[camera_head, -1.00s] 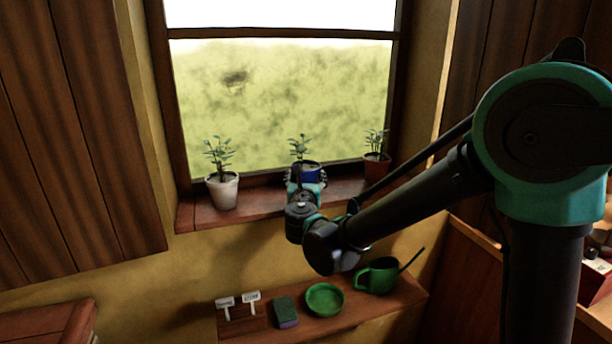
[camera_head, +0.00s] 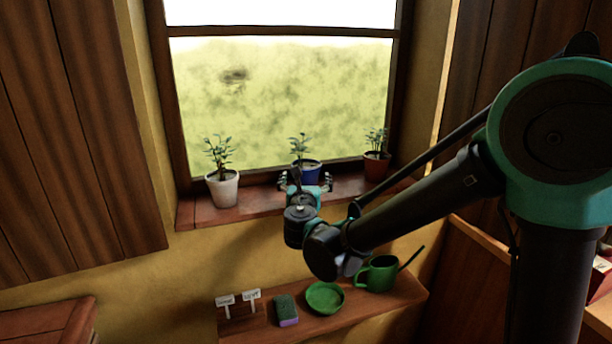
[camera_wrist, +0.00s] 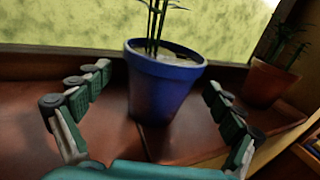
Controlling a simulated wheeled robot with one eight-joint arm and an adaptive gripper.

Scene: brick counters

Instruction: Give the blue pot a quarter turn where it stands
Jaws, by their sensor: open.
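The blue pot (camera_head: 309,173) stands upright on the window sill with a small green plant in it, between two other pots. In the wrist view the blue pot (camera_wrist: 162,84) is in the middle, its rim and front wall in plain sight. My gripper (camera_head: 306,183) is in front of the pot at the sill. In the wrist view my gripper's fingers (camera_wrist: 157,88) are spread wide, one on each side of the pot, with clear gaps to it. The gripper is open and empty.
A white pot (camera_head: 223,189) stands left on the sill (camera_head: 258,200), a terracotta pot (camera_head: 376,167) right. The window is close behind. A lower shelf holds two small signs, a sponge (camera_head: 286,309), a green bowl (camera_head: 324,297) and a green watering can (camera_head: 381,274).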

